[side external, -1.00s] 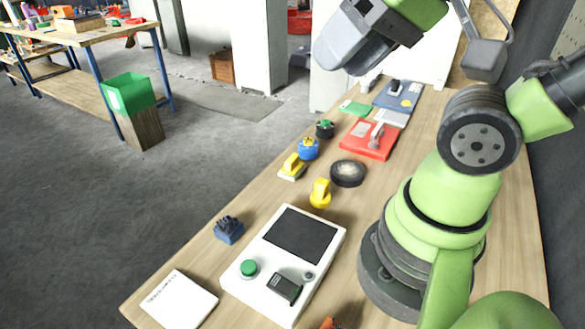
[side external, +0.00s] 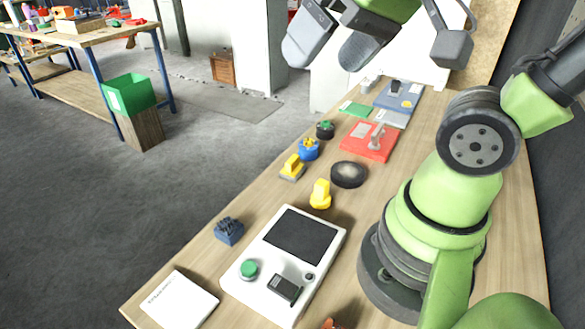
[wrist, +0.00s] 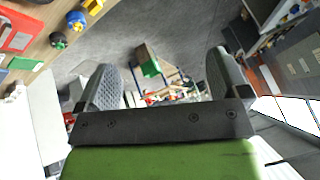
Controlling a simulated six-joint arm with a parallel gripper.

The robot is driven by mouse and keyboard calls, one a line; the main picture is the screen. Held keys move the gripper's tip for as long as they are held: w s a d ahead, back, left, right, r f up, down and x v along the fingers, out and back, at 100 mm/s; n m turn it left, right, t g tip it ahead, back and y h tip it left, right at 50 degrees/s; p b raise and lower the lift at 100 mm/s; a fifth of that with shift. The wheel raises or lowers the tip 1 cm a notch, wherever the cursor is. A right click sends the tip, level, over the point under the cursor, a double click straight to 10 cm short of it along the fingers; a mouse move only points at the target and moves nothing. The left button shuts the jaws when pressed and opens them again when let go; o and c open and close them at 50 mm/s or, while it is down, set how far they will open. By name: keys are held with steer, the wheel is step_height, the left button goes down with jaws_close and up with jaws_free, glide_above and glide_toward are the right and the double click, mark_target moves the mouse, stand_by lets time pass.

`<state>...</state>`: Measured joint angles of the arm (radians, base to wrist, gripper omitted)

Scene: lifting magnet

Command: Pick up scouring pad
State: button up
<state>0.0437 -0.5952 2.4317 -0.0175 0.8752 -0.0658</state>
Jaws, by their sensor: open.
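A flat green pad (side external: 357,108), which looks like the scouring pad, lies near the far end of the bench, left of a blue-grey flat box. A flat green patch at the left of the wrist view (wrist: 24,64) looks like the same pad. My gripper (side external: 338,45) is raised in the air near the far end of the bench, above and apart from the pad. Its two fingers stand wide apart. The wrist view also shows my gripper (wrist: 163,75) open, with nothing held between the fingers.
Near the pad are a red box (side external: 358,146) with a grey handle, a blue-grey box (side external: 407,96) and a black-green knob (side external: 325,129). Closer are a black ring (side external: 348,174), yellow pieces and a white control panel (side external: 256,240). A white cabinet stands behind the bench.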

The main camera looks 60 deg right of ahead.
steer(key=w+d+f+n+g+h, duration=0.1)
steer(key=w+d+f+g, duration=0.1)
steer(key=w+d+f, duration=0.4)
steer(key=n+g, duration=0.3)
steer(key=g, duration=0.1)
glide_above(296, 160)
step_height(296, 160, down, 18)
steer(key=shift+s+d+f, duration=0.1)
steer(key=shift+s, duration=0.05)
steer(key=f, duration=0.5)
steer(key=shift+w+f, duration=0.2)
steer(key=shift+f, duration=0.2)
steer(key=c, duration=1)
